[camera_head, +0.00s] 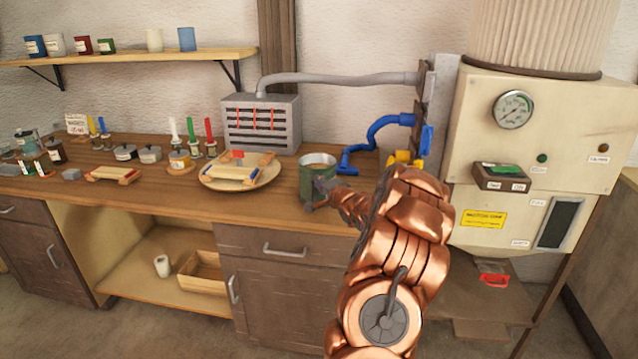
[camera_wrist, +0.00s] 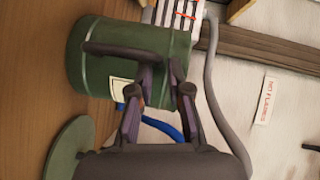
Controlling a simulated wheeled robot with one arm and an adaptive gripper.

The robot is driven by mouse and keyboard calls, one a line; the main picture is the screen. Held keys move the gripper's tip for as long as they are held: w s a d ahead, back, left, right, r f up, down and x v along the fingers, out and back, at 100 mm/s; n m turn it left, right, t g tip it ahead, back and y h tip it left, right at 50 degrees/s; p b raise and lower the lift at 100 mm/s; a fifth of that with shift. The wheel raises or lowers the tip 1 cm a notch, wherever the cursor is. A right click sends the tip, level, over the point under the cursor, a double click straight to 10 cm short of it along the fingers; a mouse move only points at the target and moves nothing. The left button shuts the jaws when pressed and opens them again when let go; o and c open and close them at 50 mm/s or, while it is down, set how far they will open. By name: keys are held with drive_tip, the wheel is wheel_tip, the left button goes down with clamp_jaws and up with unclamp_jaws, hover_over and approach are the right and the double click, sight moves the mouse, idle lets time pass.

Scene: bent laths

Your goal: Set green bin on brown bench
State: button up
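The green bin (camera_head: 311,187) stands upright at the right part of the brown bench (camera_head: 150,205), close to its front edge. It looks like a cylindrical can with a pale rim. In the wrist view the bin (camera_wrist: 88,68) lies sideways in the picture, with a dark bar-like handle (camera_wrist: 112,49) along its side. My gripper (camera_head: 320,196) is at the bin's near side. In the wrist view my gripper's fingers (camera_wrist: 162,68) are apart, around the handle's upper end. I cannot tell whether they press on it, or whether the bin's base touches the bench.
A plate (camera_head: 207,183) with a wooden block stands left of the bin. A grey vented box (camera_head: 262,123) and a bent blue pipe (camera_head: 372,140) are behind. A machine with a gauge (camera_head: 513,109) stands right. A green disc (camera_wrist: 72,143) lies near the bin.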

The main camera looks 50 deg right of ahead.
drive_tip(key=shift+o, duration=1.4)
drive_tip(key=b+v, duration=0.1)
drive_tip(key=v, duration=1.1)
drive_tip(key=shift+b, duration=0.35)
drive_tip(key=w+a+f+n+g+y, duration=0.1)
drive_tip(key=w+a+n+g, duration=0.3)
drive_tip(key=a, duration=0.6)
drive_tip(key=s+a+f+n+g+y, duration=0.1)
drive_tip(key=s+a+n+g, duration=0.15)
drive_tip(key=a, duration=0.35)
drive_tip(key=s+a+f+n+g, duration=0.1)
drive_tip(key=s+a+n+g, duration=0.15)
drive_tip(key=a, duration=0.45)
drive_tip(key=s+a+n+g+y, duration=0.1)
drive_tip(key=s+a+n+g, duration=0.3)
drive_tip(key=s+a, duration=0.8)
drive_tip(key=s+a+n+g+y, duration=0.2)
drive_tip(key=s+a+n+g, duration=0.2)
drive_tip(key=s+a, duration=0.7)
drive_tip(key=s+n, duration=0.2)
drive_tip(key=s, duration=0.5)
drive_tip(key=shift+s+a+g, duration=0.2)
drive_tip(key=shift+a+g, duration=0.15)
drive_tip(key=shift+g, duration=0.05)
